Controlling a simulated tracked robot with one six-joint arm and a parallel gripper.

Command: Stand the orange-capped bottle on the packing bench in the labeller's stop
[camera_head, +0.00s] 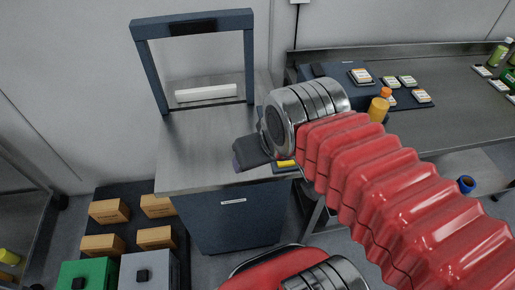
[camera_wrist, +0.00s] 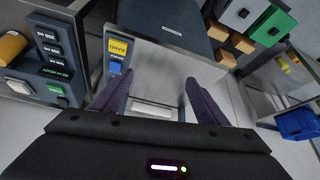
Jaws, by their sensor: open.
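The orange-capped bottle (camera_head: 379,108) has an amber body and stands upright on the right-hand side in the head view, beside a dark blue unit (camera_head: 330,72). Its lower part is partly hidden by my arm. An orange, bottle-like shape (camera_wrist: 11,46) shows at the left edge of the wrist view. My gripper (camera_head: 238,160) is over the metal-topped bench on the left, well apart from the bottle. In the wrist view its purple fingers (camera_wrist: 155,100) are spread with nothing between them. I cannot make out which part is the labeller's stop.
A blue arch (camera_head: 193,22) stands on the metal-topped bench (camera_head: 195,140), with a white bar (camera_head: 206,92) under it. Green bottles (camera_head: 497,55) stand far right.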

